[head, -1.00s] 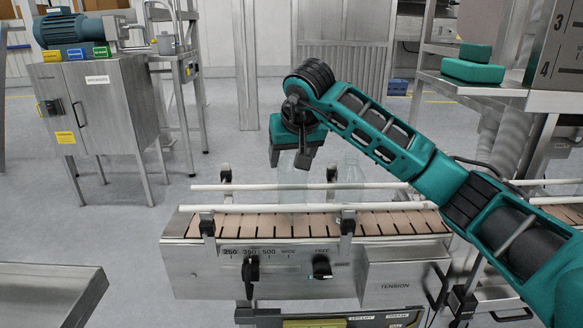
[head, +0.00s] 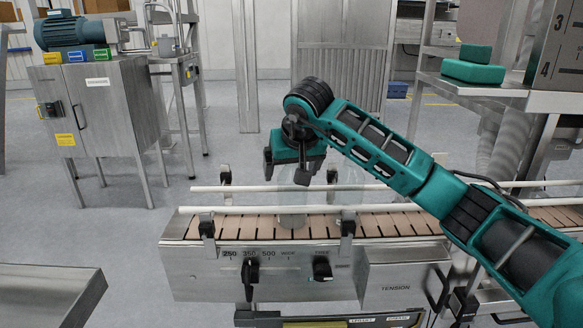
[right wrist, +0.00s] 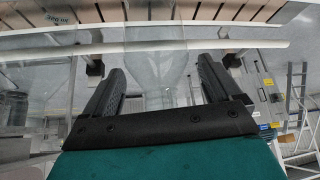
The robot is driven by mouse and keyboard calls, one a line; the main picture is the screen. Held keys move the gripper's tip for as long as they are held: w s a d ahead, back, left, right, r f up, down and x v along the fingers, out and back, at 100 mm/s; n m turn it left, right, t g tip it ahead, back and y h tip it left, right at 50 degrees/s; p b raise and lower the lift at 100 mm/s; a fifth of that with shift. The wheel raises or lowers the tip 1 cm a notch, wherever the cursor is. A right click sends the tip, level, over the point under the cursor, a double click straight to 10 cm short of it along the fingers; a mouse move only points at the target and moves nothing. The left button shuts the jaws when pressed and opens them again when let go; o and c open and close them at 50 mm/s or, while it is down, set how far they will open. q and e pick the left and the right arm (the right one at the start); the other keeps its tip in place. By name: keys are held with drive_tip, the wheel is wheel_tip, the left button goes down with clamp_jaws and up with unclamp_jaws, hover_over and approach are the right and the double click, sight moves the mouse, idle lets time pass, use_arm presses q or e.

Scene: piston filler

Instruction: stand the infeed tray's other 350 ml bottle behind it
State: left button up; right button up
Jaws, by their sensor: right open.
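A clear bottle (head: 292,208) stands upright on the slatted conveyor belt, between the guide rails. It is see-through and its outline is faint. A second clear bottle (head: 348,180) shows faintly just to its right, partly behind the rail clamp. My right gripper (head: 287,171) is open above the belt at the first bottle's upper part. In the right wrist view, a clear bottle (right wrist: 157,68) lies between the two spread black fingers (right wrist: 165,85), with a gap on each side. My left gripper is not in view.
White guide rails (head: 255,210) run along the conveyor on clamps. A front panel with knobs (head: 322,267) is below the belt. A steel tray-like surface (head: 45,290) is at the lower left. Green blocks (head: 473,71) lie on a shelf at the right. The belt's left end is clear.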

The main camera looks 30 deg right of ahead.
drive_tip(key=shift+r, duration=0.2)
use_arm(q)
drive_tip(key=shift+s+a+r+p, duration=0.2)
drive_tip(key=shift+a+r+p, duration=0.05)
drive_tip(key=shift+p, duration=0.5)
use_arm(e)
drive_tip(key=v, duration=1.2)
drive_tip(key=shift+f, duration=0.1)
